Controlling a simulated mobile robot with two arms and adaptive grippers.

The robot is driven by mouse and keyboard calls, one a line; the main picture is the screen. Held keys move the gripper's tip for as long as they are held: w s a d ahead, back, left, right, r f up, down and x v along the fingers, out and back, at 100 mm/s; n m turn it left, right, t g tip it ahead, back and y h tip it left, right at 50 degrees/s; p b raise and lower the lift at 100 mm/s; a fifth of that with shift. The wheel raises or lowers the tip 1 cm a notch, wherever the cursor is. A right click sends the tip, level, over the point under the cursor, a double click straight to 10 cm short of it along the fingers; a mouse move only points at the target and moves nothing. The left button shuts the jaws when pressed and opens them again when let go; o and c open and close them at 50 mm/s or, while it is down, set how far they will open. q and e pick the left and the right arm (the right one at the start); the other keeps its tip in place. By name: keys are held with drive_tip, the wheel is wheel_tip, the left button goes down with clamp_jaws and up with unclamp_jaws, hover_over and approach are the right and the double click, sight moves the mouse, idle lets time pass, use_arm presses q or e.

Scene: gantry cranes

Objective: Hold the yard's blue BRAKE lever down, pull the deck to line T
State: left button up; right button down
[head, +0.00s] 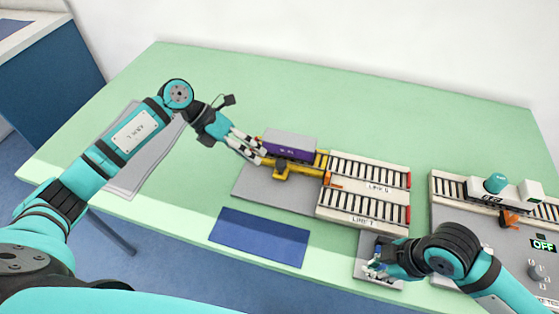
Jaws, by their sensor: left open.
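The yellow deck (298,171) sits on a grey plate (262,190) and carries a purple and grey block (290,146). Its right end is near the track labelled LINE S (372,170). The track labelled LINE T (360,208) lies in front of that one. My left gripper (257,153) is open at the deck's left end; I cannot tell if it touches. My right gripper (374,268) points down over a small grey plate (364,247) at the front edge. The blue BRAKE lever is mostly or wholly hidden there, and its position cannot be made out. The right fingers are too small to read.
A dark blue mat (260,237) lies at the front of the green table (215,90). At the right, a grey station (470,232) has a track, a white wagon (485,190) and an OFF display (543,245). A grey sheet (150,150) lies under my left arm. The table's back is clear.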

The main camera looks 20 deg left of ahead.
sight(280, 163)
use_arm(q)
drive_tip(key=d+r+m+t+y, duration=0.2)
drive_tip(key=d+r+m+y, duration=0.1)
drive_tip(key=r+m+y, duration=0.2)
drive_tip(key=shift+w+d+y, duration=0.3)
drive_tip(key=shift+w+y, duration=0.1)
drive_tip(key=shift+f, duration=0.1)
drive_tip(key=x, duration=1.1)
drive_tip(key=shift+w+d+f, duration=0.2)
drive_tip(key=shift+f, duration=0.1)
clamp_jaws()
